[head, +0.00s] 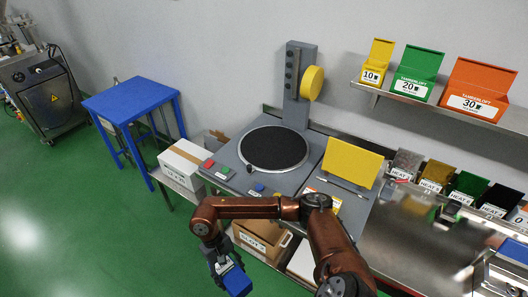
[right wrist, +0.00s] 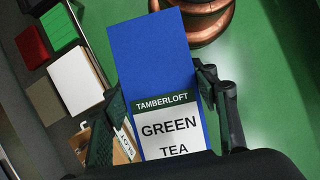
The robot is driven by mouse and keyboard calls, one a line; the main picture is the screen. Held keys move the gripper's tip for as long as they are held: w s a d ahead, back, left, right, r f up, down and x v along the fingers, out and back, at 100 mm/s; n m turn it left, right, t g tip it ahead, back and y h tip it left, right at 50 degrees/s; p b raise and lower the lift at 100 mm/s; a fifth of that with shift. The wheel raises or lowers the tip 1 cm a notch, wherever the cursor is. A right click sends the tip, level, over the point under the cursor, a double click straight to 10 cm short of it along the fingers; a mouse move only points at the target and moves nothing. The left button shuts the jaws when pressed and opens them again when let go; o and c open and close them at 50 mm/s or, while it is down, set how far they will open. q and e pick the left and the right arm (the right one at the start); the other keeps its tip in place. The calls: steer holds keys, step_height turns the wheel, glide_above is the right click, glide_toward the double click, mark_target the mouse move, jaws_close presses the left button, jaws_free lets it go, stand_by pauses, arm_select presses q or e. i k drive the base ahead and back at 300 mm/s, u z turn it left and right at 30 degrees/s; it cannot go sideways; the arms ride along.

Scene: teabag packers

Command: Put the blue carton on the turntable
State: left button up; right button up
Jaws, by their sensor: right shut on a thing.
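The blue carton (head: 237,281) is at the bottom of the head view, low and in front of the bench. In the right wrist view the carton (right wrist: 152,60) shows a plain blue face and a white label reading "TAMBERLOFT GREEN TEA". My right gripper (head: 222,264) is shut on it, with one finger on each side, as the right wrist view (right wrist: 162,92) shows. The turntable (head: 273,147) is a round black disc with a pale rim on a grey base. Its top is empty, and the carton is well apart from it. My left gripper is not in view.
A grey post with a yellow disc (head: 312,83) stands behind the turntable. Red, green and blue buttons (head: 208,164) line its front left. A yellow panel (head: 352,163) stands to its right. Yellow, green and orange cartons (head: 415,75) sit on a shelf. A blue table (head: 130,99) is at left.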

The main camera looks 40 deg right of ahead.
mark_target(273, 146)
steer(key=i, duration=3.85)
steer(key=z, duration=2.7)
